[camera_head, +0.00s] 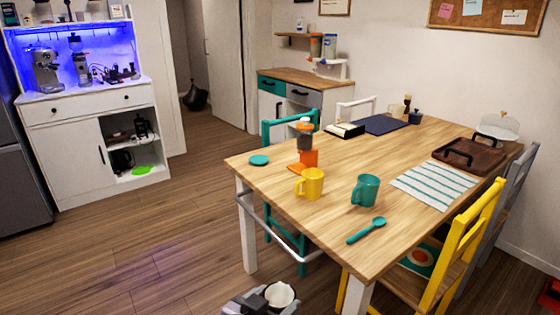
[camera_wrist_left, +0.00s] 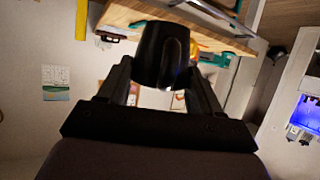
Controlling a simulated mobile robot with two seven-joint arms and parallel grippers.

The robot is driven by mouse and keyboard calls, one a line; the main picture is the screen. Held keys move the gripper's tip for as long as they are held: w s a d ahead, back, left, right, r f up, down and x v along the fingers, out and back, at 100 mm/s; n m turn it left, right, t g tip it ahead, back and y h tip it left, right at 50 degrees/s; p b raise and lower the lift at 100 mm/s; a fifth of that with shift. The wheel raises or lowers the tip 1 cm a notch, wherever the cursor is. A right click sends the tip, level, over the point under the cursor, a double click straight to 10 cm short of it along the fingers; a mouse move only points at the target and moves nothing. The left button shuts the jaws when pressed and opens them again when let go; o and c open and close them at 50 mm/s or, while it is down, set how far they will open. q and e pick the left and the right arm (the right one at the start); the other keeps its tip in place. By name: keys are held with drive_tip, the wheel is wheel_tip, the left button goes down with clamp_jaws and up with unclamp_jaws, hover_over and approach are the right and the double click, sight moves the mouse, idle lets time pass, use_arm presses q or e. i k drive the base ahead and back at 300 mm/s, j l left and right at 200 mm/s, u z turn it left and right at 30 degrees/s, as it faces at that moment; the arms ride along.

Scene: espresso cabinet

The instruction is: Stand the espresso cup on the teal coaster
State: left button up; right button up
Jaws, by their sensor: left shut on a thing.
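The espresso cup (camera_head: 280,295) is at the bottom edge of the head view, with its pale inside facing up. In the left wrist view the cup (camera_wrist_left: 158,55) looks dark outside and sits between both fingers. My left gripper (camera_head: 262,299) is shut on it, in front of the table and lower in the picture than the tabletop. The round teal coaster (camera_head: 259,160) lies flat and bare near the table's left corner, well apart from the cup. My right gripper is not in view.
On the wooden table (camera_head: 340,160), an orange grinder-like device (camera_head: 305,145), a yellow mug (camera_head: 310,184) and a teal mug (camera_head: 365,190) stand right of the coaster. A teal spoon (camera_head: 366,231) lies nearer. A teal chair (camera_head: 290,125) stands behind; a metal rail (camera_head: 285,231) runs below the table edge.

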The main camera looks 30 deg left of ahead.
sight(256, 159)
drive_tip(key=z, duration=1.1)
drive_tip(key=j+z, duration=0.15)
drive_tip(key=z, duration=0.25)
drive_tip(key=j+z, duration=0.1)
drive_tip(key=z, duration=0.25)
drive_tip(key=k+j, duration=0.15)
drive_tip(key=j, duration=0.35)
drive_tip(key=k+j, duration=0.15)
drive_tip(key=j, duration=0.35)
drive_tip(key=k+j, duration=0.15)
drive_tip(key=j, duration=0.3)
drive_tip(key=k+j, duration=0.2)
drive_tip(key=j, duration=0.3)
drive_tip(key=k+j, duration=0.15)
drive_tip(key=j, duration=0.35)
drive_tip(key=k+j, duration=0.15)
drive_tip(key=j, duration=0.35)
drive_tip(key=k+j, duration=0.15)
drive_tip(key=j, duration=0.35)
drive_tip(key=k+j, duration=0.15)
drive_tip(key=j, duration=0.3)
